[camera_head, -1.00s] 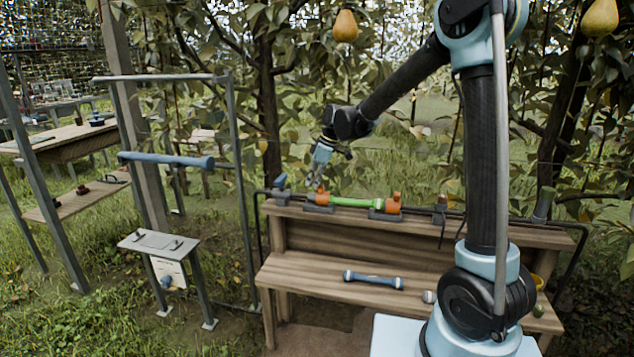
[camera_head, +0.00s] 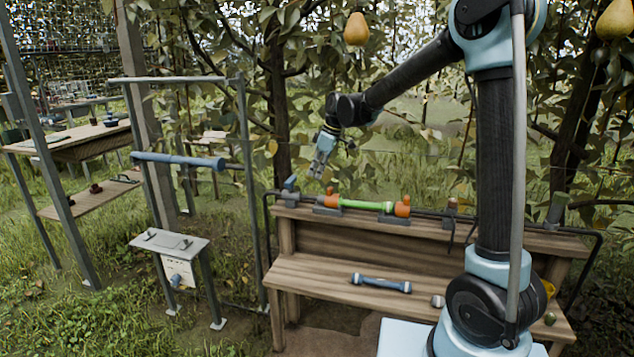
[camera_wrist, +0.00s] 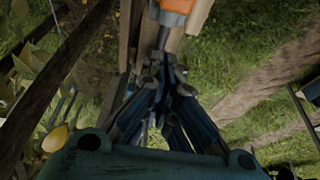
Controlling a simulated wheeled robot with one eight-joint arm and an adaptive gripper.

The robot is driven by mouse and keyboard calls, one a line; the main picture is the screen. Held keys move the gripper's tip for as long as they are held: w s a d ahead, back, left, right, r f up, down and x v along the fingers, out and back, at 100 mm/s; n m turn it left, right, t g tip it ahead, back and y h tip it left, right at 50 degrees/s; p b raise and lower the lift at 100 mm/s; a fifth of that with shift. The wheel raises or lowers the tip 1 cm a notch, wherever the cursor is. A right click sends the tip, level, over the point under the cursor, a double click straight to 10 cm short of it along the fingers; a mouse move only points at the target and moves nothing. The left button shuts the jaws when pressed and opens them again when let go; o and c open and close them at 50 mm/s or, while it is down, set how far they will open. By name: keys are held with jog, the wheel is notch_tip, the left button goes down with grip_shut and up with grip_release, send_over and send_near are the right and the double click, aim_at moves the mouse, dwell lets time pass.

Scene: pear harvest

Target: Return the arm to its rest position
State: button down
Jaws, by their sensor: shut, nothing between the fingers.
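My gripper (camera_head: 318,170) hangs at the end of my raised arm, above the left end of the wooden bench's upper shelf. It is shut and empty, pointing down. In the wrist view my gripper (camera_wrist: 160,105) has its fingers together, with an orange part (camera_wrist: 176,10) beyond them at the top edge. The green and orange tool (camera_head: 365,205) lies in its holders on the upper shelf, below and to the right of my gripper and apart from it.
A blue-grey bar (camera_head: 382,283) lies on the lower bench seat (camera_head: 330,283). A metal frame with a blue roller (camera_head: 178,161) and a small stand (camera_head: 170,243) stand left. Pears hang above, one pear (camera_head: 356,28) near my arm. Branches and leaves surround the arm.

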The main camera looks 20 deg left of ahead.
jog(key=s+d+r+m, duration=0.2)
jog(key=d+r, duration=0.1)
jog(key=d, duration=0.5)
jog(key=s+d+r+m, duration=0.1)
jog(key=d+r+m, duration=0.15)
jog(key=d, duration=0.65)
jog(key=s+d+f+m+t+h, duration=0.15)
jog(key=s+d+m, duration=0.4)
jog(key=d, duration=0.85)
jog(key=s+d+f+m+h, duration=0.1)
jog(key=s+d+f+m, duration=0.3)
jog(key=s+d+f, duration=0.2)
jog(key=s+d+f+m+h, duration=0.1)
jog(key=s+d+f+m, duration=0.2)
jog(key=s+d+f, duration=0.4)
jog(key=s+d, duration=0.4)
jog(key=s, duration=0.2)
jog(key=shift+s+m+t, duration=0.35)
jog(key=shift+m, duration=0.05)
jog(key=shift+w+f, duration=0.25)
jog(key=shift+w, duration=0.2)
